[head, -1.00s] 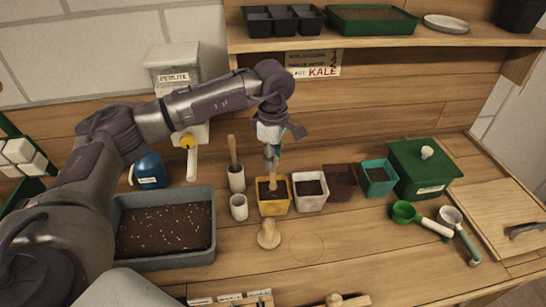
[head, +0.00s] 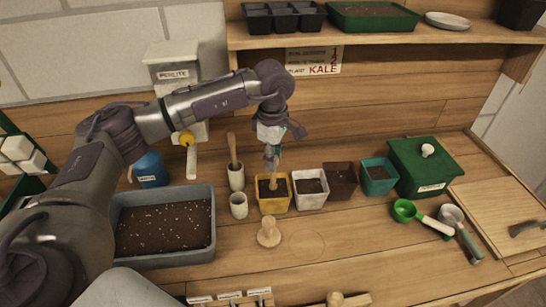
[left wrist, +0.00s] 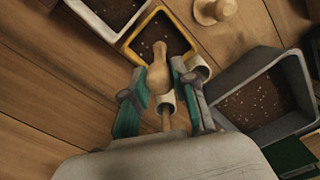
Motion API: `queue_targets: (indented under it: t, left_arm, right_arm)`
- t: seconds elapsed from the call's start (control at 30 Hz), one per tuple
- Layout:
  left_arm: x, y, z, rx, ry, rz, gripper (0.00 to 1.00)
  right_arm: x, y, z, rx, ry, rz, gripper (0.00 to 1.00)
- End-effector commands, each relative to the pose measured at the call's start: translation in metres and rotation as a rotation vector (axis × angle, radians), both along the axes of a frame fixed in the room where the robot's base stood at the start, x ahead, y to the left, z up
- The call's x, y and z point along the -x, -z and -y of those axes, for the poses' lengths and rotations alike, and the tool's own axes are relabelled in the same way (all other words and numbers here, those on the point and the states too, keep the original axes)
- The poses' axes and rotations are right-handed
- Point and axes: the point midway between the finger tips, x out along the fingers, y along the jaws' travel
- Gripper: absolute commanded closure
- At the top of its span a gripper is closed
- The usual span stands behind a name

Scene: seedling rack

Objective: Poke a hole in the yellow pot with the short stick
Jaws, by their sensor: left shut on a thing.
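The yellow pot (head: 274,208), filled with dark soil, stands on the bench, and it also shows in the left wrist view (left wrist: 140,22). My left gripper (head: 271,160) is directly above it, pointing down. Its teal fingers (left wrist: 150,95) are shut on the short wooden stick (left wrist: 158,72). The stick (head: 273,182) points down at the soil in the yellow pot. I cannot tell how far its tip is in the soil, if at all. My right gripper is not in view.
A white pot (head: 311,204), a brown pot (head: 341,197) and a teal pot (head: 380,187) stand to the right. Left are a cup with a longer stick (head: 236,183), an empty cup (head: 239,211) and a grey soil tray (head: 165,262). A wooden tamper (head: 268,238) stands in front.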

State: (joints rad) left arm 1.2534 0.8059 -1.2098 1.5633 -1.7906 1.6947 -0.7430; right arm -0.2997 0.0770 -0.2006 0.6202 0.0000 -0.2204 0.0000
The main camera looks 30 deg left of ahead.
Motion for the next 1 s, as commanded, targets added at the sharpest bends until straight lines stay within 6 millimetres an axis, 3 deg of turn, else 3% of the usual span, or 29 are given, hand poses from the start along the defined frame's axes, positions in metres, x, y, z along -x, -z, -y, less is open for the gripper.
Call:
queue_targets:
  t: [1.0]
  left_arm:
    - [0.000,0.014,0.000,0.000,0.000,-0.001,0.99]
  right_arm:
    - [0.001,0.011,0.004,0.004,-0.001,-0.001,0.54]
